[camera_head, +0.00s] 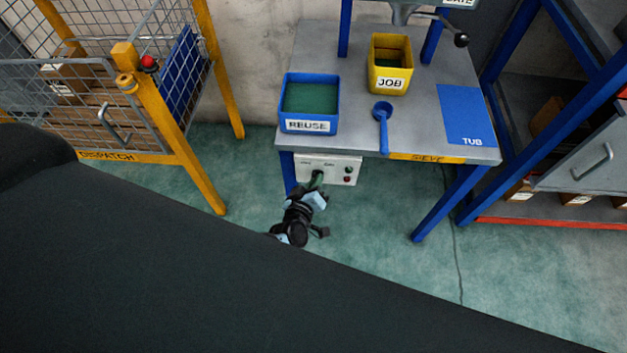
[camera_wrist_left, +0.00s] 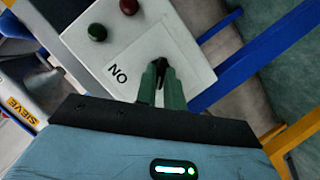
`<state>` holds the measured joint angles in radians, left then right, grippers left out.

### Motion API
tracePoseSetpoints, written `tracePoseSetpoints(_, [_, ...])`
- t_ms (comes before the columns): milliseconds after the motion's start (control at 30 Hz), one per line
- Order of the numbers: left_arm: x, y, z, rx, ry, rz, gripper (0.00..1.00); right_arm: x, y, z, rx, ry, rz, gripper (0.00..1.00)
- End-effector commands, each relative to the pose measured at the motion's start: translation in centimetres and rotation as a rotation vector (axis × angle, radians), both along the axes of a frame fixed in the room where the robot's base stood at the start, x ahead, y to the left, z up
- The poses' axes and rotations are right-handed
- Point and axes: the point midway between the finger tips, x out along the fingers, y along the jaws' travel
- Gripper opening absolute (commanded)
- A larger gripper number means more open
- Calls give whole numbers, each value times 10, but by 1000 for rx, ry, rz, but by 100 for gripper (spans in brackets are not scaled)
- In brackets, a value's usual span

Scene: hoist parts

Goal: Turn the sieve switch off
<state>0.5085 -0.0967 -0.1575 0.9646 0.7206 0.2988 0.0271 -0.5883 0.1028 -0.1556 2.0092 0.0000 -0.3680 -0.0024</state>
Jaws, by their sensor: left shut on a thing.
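The sieve's white switch box (camera_head: 341,168) hangs under the front edge of the table. It also shows in the left wrist view (camera_wrist_left: 190,40), with the word ON printed upside down in that view. My left gripper (camera_head: 316,180) is at the left part of the box. In the left wrist view its green fingers (camera_wrist_left: 160,77) are shut on a small black switch (camera_wrist_left: 159,70) on the box face. The fingers hide part of the switch, so I cannot tell its setting. My right gripper is not in view.
The table (camera_head: 350,120) above the box carries a blue REUSE bin (camera_head: 309,127), a yellow JOB bin (camera_head: 390,83) and a blue scoop (camera_head: 383,125). Blue table legs (camera_head: 440,212) stand close by. A yellow-framed DISPATCH cage (camera_head: 165,110) is at left. Floor below is clear, with a cable (camera_head: 456,250).

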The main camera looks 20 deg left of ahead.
Motion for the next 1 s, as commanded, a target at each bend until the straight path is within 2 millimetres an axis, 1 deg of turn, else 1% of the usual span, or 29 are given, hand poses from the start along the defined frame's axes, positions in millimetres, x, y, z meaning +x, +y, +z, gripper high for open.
tracePoseSetpoints(133, [0, -1, 1, 22, 6, 0, 0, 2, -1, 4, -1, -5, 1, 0])
tracePoseSetpoints(567, [0, -1, 0, 32, 9, -1, 0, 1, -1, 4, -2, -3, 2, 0])
tracePoseSetpoints(600, [0, 0, 0, 32, 9, -1, 14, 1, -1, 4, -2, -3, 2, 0])
tracePoseSetpoints(733, [0, 0, 0, 31, 9, 0, 31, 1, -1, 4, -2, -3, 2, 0])
tracePoseSetpoints(1000, [0, 0, 0, 30, 8, 1, 32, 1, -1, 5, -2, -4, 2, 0])
